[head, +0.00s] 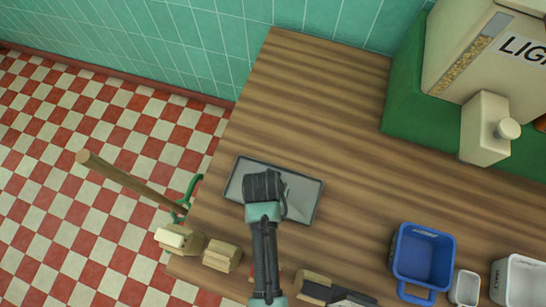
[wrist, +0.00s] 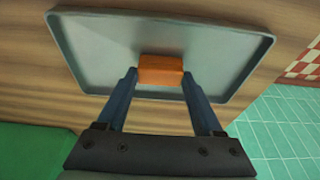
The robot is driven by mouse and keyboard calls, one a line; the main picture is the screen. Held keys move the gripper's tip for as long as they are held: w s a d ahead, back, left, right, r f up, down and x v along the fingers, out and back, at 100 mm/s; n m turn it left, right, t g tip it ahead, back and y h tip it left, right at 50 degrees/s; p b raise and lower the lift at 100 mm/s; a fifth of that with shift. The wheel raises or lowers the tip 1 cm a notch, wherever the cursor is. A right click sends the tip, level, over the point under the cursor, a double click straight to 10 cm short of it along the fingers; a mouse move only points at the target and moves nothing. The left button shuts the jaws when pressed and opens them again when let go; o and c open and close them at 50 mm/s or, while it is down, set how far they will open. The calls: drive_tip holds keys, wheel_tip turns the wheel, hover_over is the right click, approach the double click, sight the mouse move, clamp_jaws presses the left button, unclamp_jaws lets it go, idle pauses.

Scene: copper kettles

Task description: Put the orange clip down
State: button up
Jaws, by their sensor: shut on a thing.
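The orange clip (wrist: 161,70) shows in the wrist view as a small orange block between my fingertips. My gripper (wrist: 160,76) is shut on it, one dark blue finger at each side. The clip is over a grey rimmed tray (wrist: 95,40); I cannot tell whether it touches the tray floor. In the head view my gripper (head: 266,187) is over the tray (head: 308,200) on the wooden counter, and my arm hides the clip there.
A blue bin (head: 423,257), a small grey cup (head: 465,287) and a white bin (head: 518,280) stand at the right. A dispenser (head: 485,125) on a green base is at the back right. Wooden blocks (head: 222,255) lie at the front left edge. The counter behind the tray is clear.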

drive_tip(key=shift+f, duration=0.1)
drive_tip(key=o, duration=1.3)
